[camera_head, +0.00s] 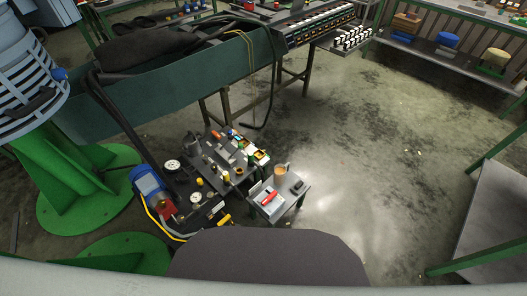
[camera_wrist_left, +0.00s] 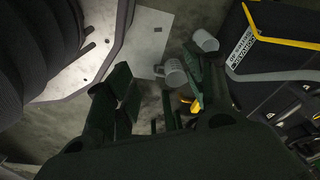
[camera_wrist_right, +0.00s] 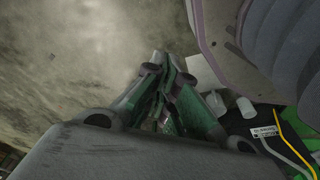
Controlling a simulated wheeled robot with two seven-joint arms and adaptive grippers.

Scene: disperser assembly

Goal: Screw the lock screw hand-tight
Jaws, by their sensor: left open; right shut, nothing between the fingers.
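I cannot pick out the lock screw in any view. In the head view, a small dark bench (camera_head: 238,177) carries several small metal, yellow and black parts, too small to name. My left gripper (camera_wrist_left: 157,88) is open in the left wrist view, its dark green fingers spread apart with nothing held. My right gripper (camera_wrist_right: 168,68) is shut in the right wrist view, its fingertips together and empty.
A side table (camera_head: 290,203) holds an orange-filled mug (camera_head: 281,170) and a red item (camera_head: 269,197). A blue machine (camera_head: 148,183) stands left of the bench. Two pale cups (camera_wrist_left: 174,73) (camera_wrist_left: 206,40) show in the left wrist view. The floor (camera_head: 370,160) to the right is clear.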

